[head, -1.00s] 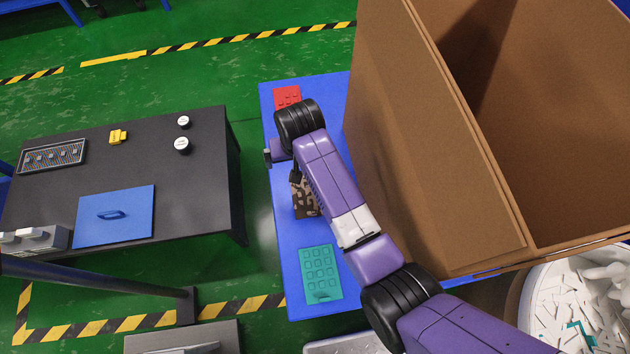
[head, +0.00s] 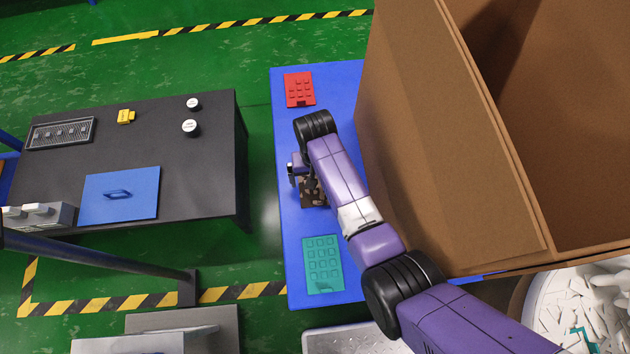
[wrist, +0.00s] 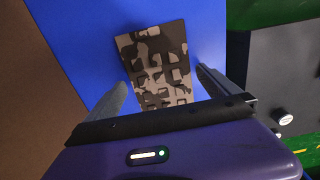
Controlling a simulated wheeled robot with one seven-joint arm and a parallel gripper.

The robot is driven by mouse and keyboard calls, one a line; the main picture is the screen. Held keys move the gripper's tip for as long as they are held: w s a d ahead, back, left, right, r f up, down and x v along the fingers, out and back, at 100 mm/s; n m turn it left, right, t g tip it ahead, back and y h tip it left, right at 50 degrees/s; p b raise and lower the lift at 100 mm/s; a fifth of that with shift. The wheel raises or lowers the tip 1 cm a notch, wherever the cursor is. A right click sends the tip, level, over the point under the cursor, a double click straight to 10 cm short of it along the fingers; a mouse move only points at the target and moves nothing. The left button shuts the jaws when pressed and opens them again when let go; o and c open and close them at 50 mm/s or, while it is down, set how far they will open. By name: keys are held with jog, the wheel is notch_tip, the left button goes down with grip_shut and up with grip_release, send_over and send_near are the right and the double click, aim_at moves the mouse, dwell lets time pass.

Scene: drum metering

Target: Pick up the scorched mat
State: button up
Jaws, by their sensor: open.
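The scorched mat (wrist: 158,65) is a brown-grey slab with dark blotches and raised blocks. It lies on the blue table (head: 290,235), between a red mat and a teal mat. In the head view the mat (head: 314,194) is partly hidden by my arm. My gripper (wrist: 160,90) is open in the wrist view, with one finger on each side of the mat's near part. I cannot tell its exact height above the mat. In the head view my gripper (head: 302,172) is over the mat's far end, its fingers largely hidden.
The red mat (head: 299,89) lies at the table's far end and the teal mat (head: 322,264) at its near end. A large cardboard box (head: 430,150) rises close on the right. A dark bench (head: 70,180) stands left, across a green floor gap.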

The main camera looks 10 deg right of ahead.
jog(key=shift+f, duration=0.2)
jog(key=c, duration=1.3)
jog(key=shift+r, duration=0.1)
notch_tip(320, 180, up, 20)
jog(key=p, duration=0.2)
jog(key=shift+p, duration=0.4)
